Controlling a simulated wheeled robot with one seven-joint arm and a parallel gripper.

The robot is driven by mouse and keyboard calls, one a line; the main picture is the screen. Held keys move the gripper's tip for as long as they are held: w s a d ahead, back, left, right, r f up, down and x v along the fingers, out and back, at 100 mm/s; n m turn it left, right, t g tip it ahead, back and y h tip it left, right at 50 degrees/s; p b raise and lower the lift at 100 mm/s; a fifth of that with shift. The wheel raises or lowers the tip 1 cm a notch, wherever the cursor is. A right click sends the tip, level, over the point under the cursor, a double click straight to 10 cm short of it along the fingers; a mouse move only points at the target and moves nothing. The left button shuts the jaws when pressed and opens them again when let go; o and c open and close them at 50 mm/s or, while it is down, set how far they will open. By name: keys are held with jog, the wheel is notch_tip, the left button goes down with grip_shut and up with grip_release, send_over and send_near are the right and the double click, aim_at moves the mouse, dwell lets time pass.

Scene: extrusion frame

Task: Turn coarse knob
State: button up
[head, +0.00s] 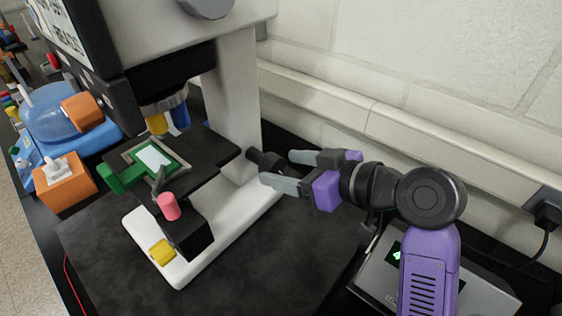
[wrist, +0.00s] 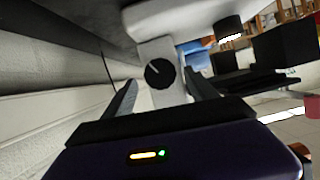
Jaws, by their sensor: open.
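The coarse knob (head: 264,161) is a black round knob on the right side of the white microscope body (head: 236,100). In the wrist view the knob (wrist: 160,73) faces me, with a pale line on its face, between and beyond my fingers. My gripper (head: 276,170) is open, with grey fingers pointing left at the knob. The fingertips are close to it; I cannot tell if either one touches. The wrist view also shows the two fingers (wrist: 160,97) apart, one on each side of the knob.
The black stage (head: 205,162) with a green slide holder (head: 152,160) is left of the knob. A pink knob (head: 169,206) sits below it. A wall trunking (head: 340,110) runs behind my gripper. A grey box (head: 375,282) stands at lower right.

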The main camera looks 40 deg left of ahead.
aim_at(278, 167)
jog(key=shift+x, duration=1.75)
